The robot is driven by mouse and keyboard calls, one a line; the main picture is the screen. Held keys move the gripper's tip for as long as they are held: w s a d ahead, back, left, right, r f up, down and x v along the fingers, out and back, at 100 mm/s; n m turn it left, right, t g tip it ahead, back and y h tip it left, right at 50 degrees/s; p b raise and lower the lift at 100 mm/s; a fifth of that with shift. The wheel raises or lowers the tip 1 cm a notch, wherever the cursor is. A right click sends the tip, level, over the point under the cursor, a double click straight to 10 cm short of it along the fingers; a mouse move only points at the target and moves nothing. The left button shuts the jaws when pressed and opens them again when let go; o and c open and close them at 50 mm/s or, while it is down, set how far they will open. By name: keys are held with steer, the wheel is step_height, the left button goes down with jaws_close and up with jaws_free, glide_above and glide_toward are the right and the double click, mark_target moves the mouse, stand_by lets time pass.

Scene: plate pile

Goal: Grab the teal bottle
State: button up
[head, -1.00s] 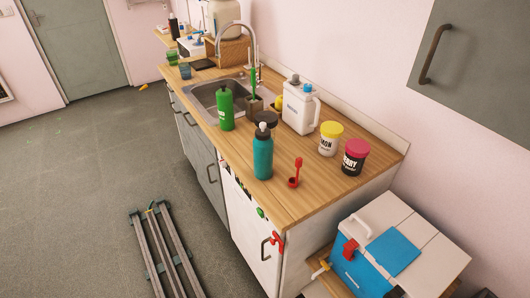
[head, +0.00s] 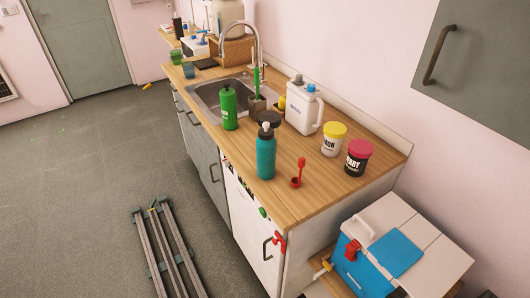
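My gripper is not in view.
A white jug (head: 301,110), a yellow-lidded tub (head: 332,139) and a red-lidded tub (head: 357,158) stand along the back. A blue and white cooler (head: 376,262) is at the lower right. A wall cabinet (head: 478,70) hangs at upper right. The floor at left (head: 80,190) is mostly clear.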

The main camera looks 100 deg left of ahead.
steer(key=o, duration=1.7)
